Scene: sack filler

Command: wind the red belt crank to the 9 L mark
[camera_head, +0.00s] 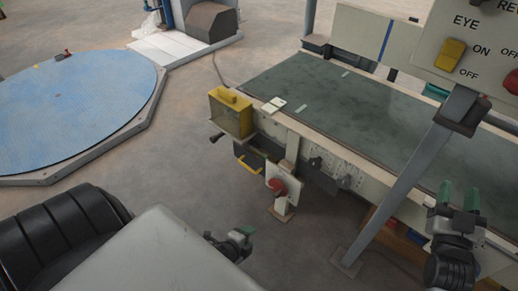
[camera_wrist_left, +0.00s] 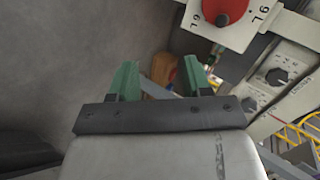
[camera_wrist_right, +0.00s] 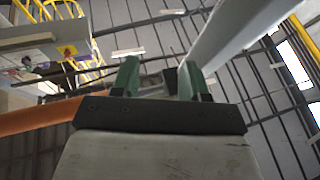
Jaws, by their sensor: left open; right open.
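The red belt crank (camera_head: 277,186) sits on a white plate (camera_head: 284,198) on the near side of the green belt conveyor. In the left wrist view the red crank (camera_wrist_left: 224,8) is at the top edge, partly cut off, on the white plate (camera_wrist_left: 236,38) with 6 L and 9 L marks. Where its handle points is unclear. My left gripper (camera_head: 244,236) is open and empty, below and left of the crank in the head view, apart from it. My right gripper (camera_head: 458,196) is open and empty by the conveyor's near side at the right.
The conveyor belt (camera_head: 340,100) runs along the right. A grey slanted post (camera_head: 405,185) holds a control panel (camera_head: 470,45) with a yellow switch and red button. A yellow box (camera_head: 231,112) is at the conveyor's left end. A round blue platform (camera_head: 75,105) lies left; the floor between is clear.

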